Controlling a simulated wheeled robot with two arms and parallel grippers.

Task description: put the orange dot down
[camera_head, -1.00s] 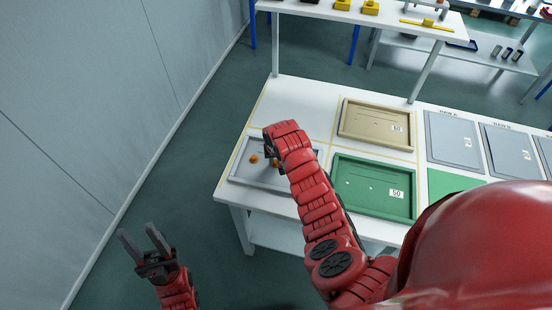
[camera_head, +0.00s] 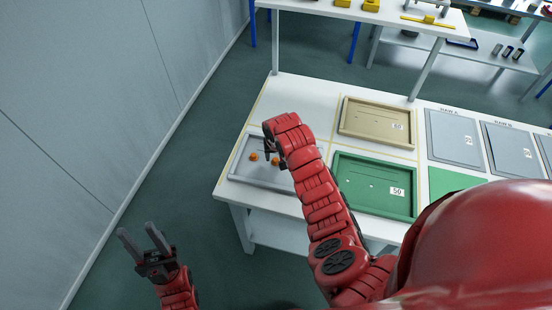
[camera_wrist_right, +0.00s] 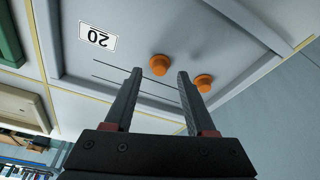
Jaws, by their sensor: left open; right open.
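Two orange dots sit on the grey panel (camera_head: 245,174) at the table's left end: one to the left (camera_head: 254,156), one to the right (camera_head: 276,160). Both show in the right wrist view, one (camera_wrist_right: 159,64) ahead of the gap between my fingertips, the other (camera_wrist_right: 203,83) beyond the right-hand finger. My right gripper (camera_wrist_right: 160,76) is open and empty, above the panel. In the head view my right gripper (camera_head: 269,151) is partly hidden by its own arm. My left gripper (camera_head: 138,234) is open and empty, away from the table at lower left.
A green tray (camera_head: 375,211) and a tan tray (camera_head: 377,145) lie right of the grey panel. Further right are more grey panels (camera_head: 453,138). A shelf (camera_head: 350,14) stands over the table's back. A wall (camera_head: 90,100) runs along the left.

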